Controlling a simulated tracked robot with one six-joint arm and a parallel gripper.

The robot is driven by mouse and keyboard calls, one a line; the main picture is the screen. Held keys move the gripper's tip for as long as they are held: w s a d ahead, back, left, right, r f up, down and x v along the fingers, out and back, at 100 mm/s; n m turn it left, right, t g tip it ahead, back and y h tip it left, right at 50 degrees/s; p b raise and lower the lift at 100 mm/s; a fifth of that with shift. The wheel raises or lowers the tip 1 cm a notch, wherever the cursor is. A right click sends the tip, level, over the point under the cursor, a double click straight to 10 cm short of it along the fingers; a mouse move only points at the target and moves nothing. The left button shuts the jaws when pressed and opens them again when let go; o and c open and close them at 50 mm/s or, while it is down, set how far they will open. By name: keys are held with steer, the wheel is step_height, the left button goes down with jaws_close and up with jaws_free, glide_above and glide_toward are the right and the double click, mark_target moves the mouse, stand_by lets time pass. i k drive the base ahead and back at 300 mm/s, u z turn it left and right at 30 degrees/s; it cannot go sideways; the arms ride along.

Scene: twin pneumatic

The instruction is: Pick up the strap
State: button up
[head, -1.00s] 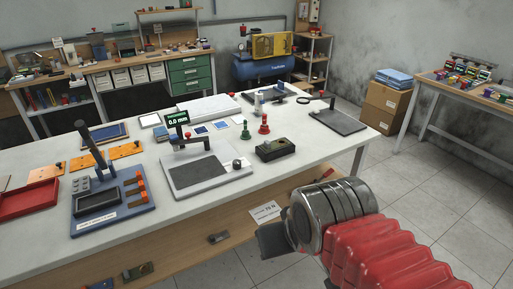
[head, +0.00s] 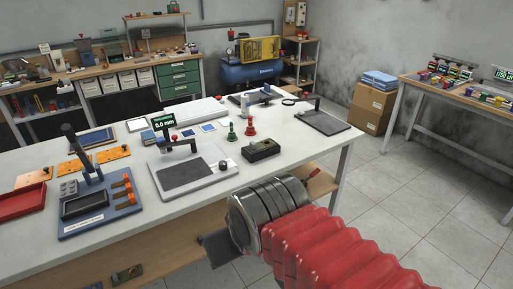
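I cannot make out a strap for sure in the head view. The white-topped bench (head: 215,200) carries several tools and fixtures, and small objects are hard to tell apart. My gripper (head: 218,249) shows only as a dark flat piece at the end of my red-sleeved arm. It is in front of the bench's front side, below the top's level in the picture. My metal wrist hides most of it and part of the bench front. I see nothing held, and its opening is not visible.
On the bench are a blue fixture (head: 88,222), a red tray (head: 22,203), a grey measuring stand (head: 195,185) with a display, a black box (head: 261,150) and a red-knobbed piece (head: 250,128). Open tiled floor (head: 415,195) lies right; cardboard boxes (head: 372,107) stand behind.

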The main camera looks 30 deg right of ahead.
mark_target(253, 146)
steer(key=z, duration=0.05)
steer(key=i, duration=1)
steer(key=u, duration=0.05)
